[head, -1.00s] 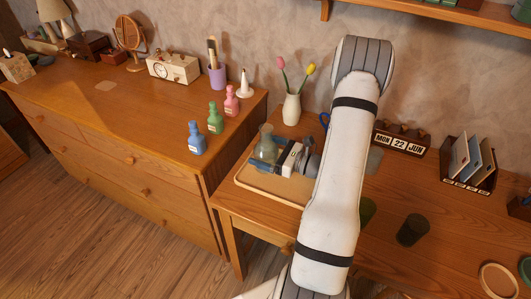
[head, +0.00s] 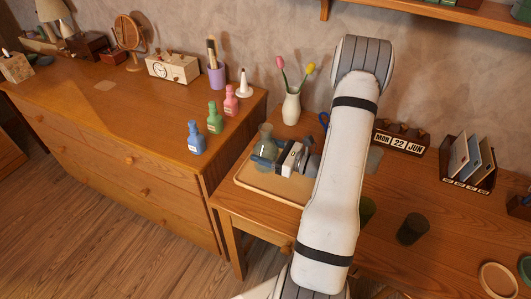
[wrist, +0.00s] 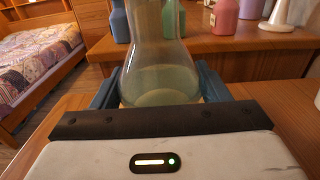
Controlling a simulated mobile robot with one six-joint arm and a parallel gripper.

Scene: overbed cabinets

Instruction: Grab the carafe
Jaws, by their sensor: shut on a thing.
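The carafe (head: 266,148) is clear greenish glass with a round belly and a narrower neck. It is upright over the far left part of the wooden tray (head: 270,190); I cannot tell whether its base touches the tray. My gripper (head: 264,160) reaches it from the right and is shut on its lower body. In the wrist view the carafe (wrist: 160,55) stands between the two blue fingers of my gripper (wrist: 159,88), one on each side. Its top is cut off there.
A white vase with tulips (head: 291,108) stands close behind the carafe. Blue (head: 196,138), green (head: 215,118) and pink (head: 231,100) bottles stand on the dresser to the left. A dark cup (head: 412,229) and a calendar (head: 401,140) are right of my arm.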

